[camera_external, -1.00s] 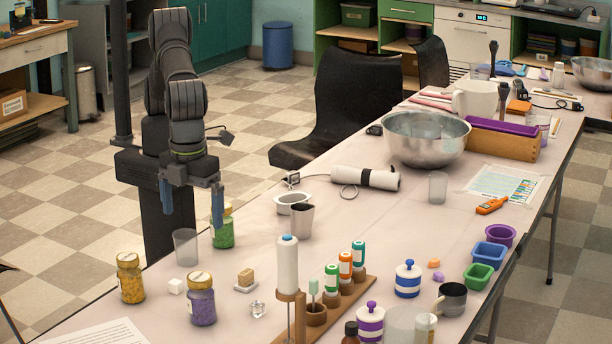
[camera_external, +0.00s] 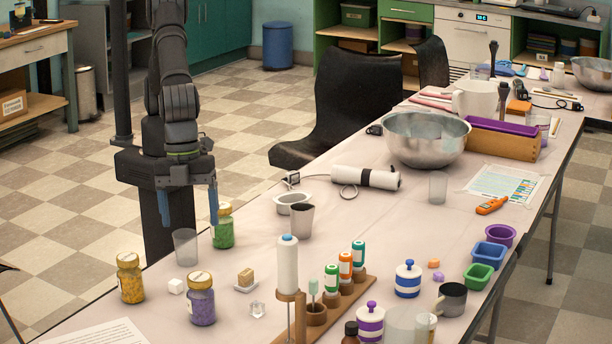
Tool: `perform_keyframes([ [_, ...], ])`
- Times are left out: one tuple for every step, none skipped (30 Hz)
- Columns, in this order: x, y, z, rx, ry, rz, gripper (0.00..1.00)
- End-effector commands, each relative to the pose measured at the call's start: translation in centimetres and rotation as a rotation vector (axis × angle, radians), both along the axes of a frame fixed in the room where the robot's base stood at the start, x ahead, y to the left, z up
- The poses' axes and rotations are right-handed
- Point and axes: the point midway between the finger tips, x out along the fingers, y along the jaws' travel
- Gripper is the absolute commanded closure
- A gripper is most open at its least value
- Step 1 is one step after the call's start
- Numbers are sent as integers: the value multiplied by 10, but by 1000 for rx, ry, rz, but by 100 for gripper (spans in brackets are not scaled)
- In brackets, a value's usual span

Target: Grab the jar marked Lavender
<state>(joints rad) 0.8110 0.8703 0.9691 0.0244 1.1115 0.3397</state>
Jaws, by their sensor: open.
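A jar of purple contents (camera_external: 201,299) with a pale lid stands upright near the table's front left. Its label is too small to read here. A jar of yellow contents (camera_external: 130,278) stands to its left, and a jar of green contents (camera_external: 224,228) stands farther back. My gripper (camera_external: 189,208) is open and empty, its blue fingers pointing down and spread apart. It hangs above and behind the purple jar in the picture, with its right finger beside the green jar and close to the clear cup (camera_external: 185,247).
A white cube (camera_external: 176,286), a soap bar on a dish (camera_external: 246,281) and a clear cube (camera_external: 257,309) lie near the purple jar.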

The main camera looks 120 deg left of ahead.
Motion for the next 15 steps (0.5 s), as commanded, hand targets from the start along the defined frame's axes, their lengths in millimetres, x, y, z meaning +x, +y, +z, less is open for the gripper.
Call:
perform_keyframes([
  [-8, 6, -2, -34, -16, 70, 21],
  [-11, 9, -4, -57, -24, 115, 21],
  [-16, 12, -6, -87, -34, 169, 21],
  [-19, 15, -7, -108, -40, 207, 21],
  [-22, 17, -9, -128, -45, 242, 21],
  [-26, 21, -10, -153, -51, 282, 21],
  [-28, 23, -11, -169, -54, 309, 21],
  [-31, 24, -12, -184, -56, 332, 21],
  [-33, 26, -13, -200, -58, 356, 21],
  [-34, 27, -14, -211, -60, 372, 21],
  [-36, 29, -14, -217, -59, 382, 21],
  [-36, 29, -15, -225, -61, 395, 21],
  [-36, 29, -17, -229, -61, 399, 21],
  [-36, 28, -20, -230, -60, 402, 21],
  [-34, 27, -25, -229, -59, 404, 21],
])
